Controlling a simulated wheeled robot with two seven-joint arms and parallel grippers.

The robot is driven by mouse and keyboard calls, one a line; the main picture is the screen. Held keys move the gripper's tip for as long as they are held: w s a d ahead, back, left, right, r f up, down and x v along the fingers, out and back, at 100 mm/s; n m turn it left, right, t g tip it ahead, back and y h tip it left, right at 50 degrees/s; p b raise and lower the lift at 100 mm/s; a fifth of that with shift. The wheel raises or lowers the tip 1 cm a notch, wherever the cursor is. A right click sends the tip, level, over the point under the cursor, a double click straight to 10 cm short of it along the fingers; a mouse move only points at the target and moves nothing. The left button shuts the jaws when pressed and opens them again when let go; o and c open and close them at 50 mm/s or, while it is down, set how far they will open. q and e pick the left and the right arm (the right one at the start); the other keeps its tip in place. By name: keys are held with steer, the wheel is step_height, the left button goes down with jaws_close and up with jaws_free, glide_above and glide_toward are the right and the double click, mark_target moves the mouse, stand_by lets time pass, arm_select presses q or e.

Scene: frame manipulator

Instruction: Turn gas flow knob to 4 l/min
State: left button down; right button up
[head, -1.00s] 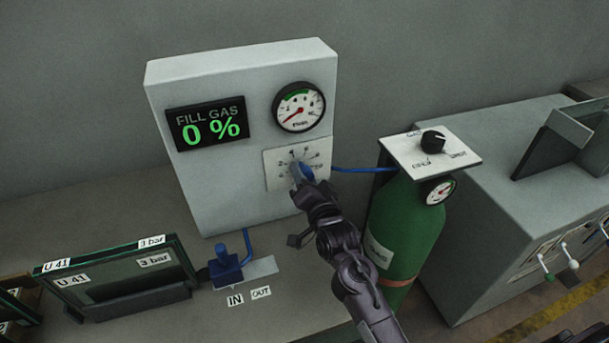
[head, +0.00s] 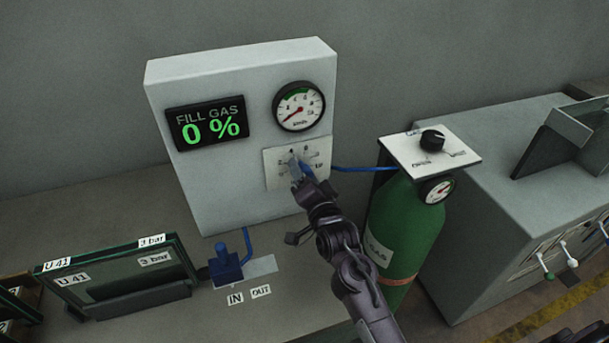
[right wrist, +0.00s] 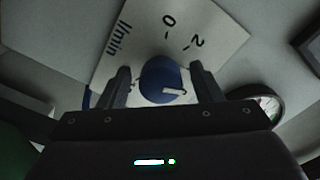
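The gas flow knob is blue with a white pointer mark, in the right wrist view (right wrist: 160,76). Its white dial plate (head: 272,174) is on the front of the grey cabinet; the knob is mostly covered by my gripper in the head view. My right gripper (head: 299,168) is at the dial, its two fingers on either side of the knob in the right wrist view (right wrist: 162,86). A narrow gap shows beside the left finger, so it looks open around the knob. The pointer points right in that view; its exact setting is not readable.
The fill gas display (head: 208,123) reads 0 %. A round gauge (head: 299,106) sits above the dial. A green gas bottle (head: 403,230) with a black knob (head: 432,141) above stands to the right. A blue fitting (head: 225,265) and a glass unit (head: 125,273) are lower left.

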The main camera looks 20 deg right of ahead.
steer(key=shift+s+f, duration=0.1)
steer(key=shift+s, duration=0.2)
steer(key=s+b, duration=0.2)
steer(key=s, duration=0.5)
steer(key=shift+s+d, duration=0.1)
steer(key=shift+s, duration=0.05)
stand_by(0.3)
